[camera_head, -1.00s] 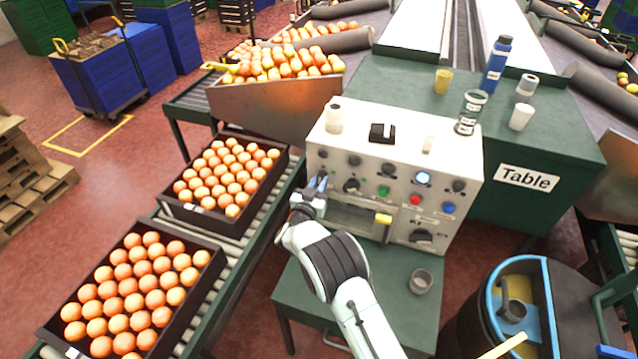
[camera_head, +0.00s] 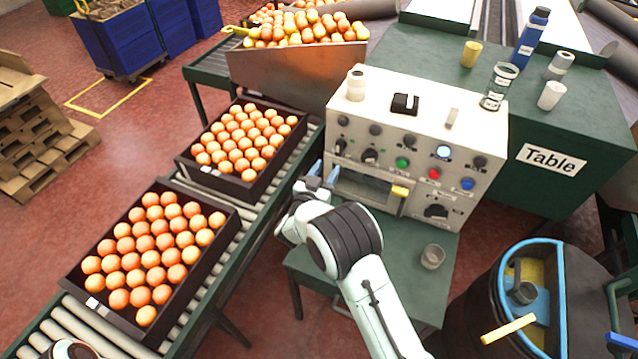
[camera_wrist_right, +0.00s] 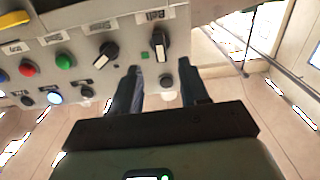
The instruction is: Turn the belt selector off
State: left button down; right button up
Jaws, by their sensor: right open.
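The belt selector is a dark rotary knob (camera_wrist_right: 157,45) under a partly readable "Belt" label in the right wrist view, which shows the panel upside down. In the head view it is the leftmost lower-row knob (camera_head: 340,146) on the white control box (camera_head: 420,125). A small green lamp (camera_wrist_right: 145,55) is beside it. My right gripper (camera_wrist_right: 160,75) is open and empty, its two fingers pointing at the panel around the selector's column, apart from the knob as far as I can tell. In the head view this gripper (camera_head: 323,176) is at the box's lower left corner. My left gripper is not in view.
Another dark knob (camera_head: 369,156), a green button (camera_head: 402,162) and a red button (camera_head: 433,174) sit along the same row. A yellow handle (camera_head: 400,191) sticks out below. Orange crates (camera_head: 240,195) stand on the roller conveyor at left. A cup (camera_head: 432,257) stands on the green stand.

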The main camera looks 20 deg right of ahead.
jog(key=v, duration=0.5)
jog(key=shift+s+a, duration=0.1)
jog(key=shift+a, duration=0.05)
dwell(0.3)
